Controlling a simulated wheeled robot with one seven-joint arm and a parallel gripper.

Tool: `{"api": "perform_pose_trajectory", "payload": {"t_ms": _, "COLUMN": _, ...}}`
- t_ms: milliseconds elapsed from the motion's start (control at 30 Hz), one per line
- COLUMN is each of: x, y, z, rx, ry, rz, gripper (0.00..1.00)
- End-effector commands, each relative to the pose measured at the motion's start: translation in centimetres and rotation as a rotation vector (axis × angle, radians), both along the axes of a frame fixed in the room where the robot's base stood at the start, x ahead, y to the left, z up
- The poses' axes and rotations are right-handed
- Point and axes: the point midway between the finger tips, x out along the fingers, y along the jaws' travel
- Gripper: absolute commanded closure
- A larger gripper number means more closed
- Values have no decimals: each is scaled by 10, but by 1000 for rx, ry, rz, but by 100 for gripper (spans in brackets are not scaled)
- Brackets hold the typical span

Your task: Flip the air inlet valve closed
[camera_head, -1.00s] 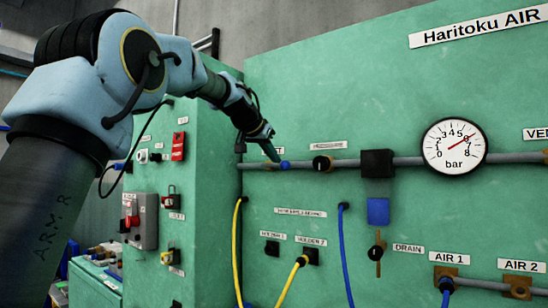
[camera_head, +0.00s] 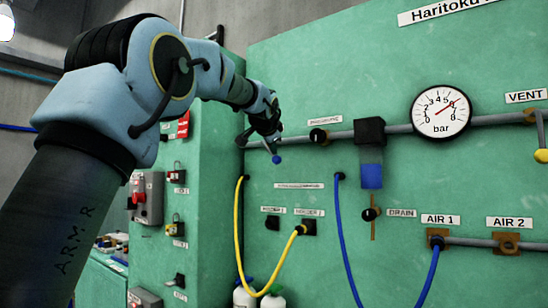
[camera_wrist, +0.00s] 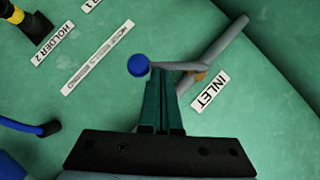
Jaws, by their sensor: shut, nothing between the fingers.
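The air inlet valve has a grey lever ending in a blue ball knob (camera_head: 277,160). In the head view the lever slants down from the horizontal pipe, the knob below it. In the wrist view the blue knob (camera_wrist: 138,65) stands left of the fingertips, and the lever (camera_wrist: 180,66) runs right to the pipe at an angle to it. The INLET label (camera_wrist: 210,90) is right of the fingers. My gripper (camera_wrist: 162,74) is shut and empty, its tips against or very close to the lever near the knob. In the head view my gripper (camera_head: 270,138) partly hides the valve.
A pressure gauge (camera_head: 441,112) sits on the pipe to the right. A black and blue filter unit (camera_head: 371,150) and a black knob (camera_head: 319,136) are nearer. Yellow (camera_head: 239,235) and blue (camera_head: 347,245) hoses hang below. A green cabinet (camera_head: 215,200) juts out at left.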

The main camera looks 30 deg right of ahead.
Motion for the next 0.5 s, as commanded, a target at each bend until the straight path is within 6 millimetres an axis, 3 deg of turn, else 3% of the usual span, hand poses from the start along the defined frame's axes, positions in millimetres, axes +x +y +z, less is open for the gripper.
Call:
{"api": "perform_pose_trajectory", "payload": {"t_ms": 33, "x": 1, "y": 0, "z": -14, "rx": 23, "ry": -39, "rz": -1, "gripper": 100}}
{"api": "perform_pose_trajectory", "payload": {"t_ms": 500, "x": 18, "y": 10, "z": -36, "rx": 227, "ry": -409, "rz": 1, "gripper": 100}}
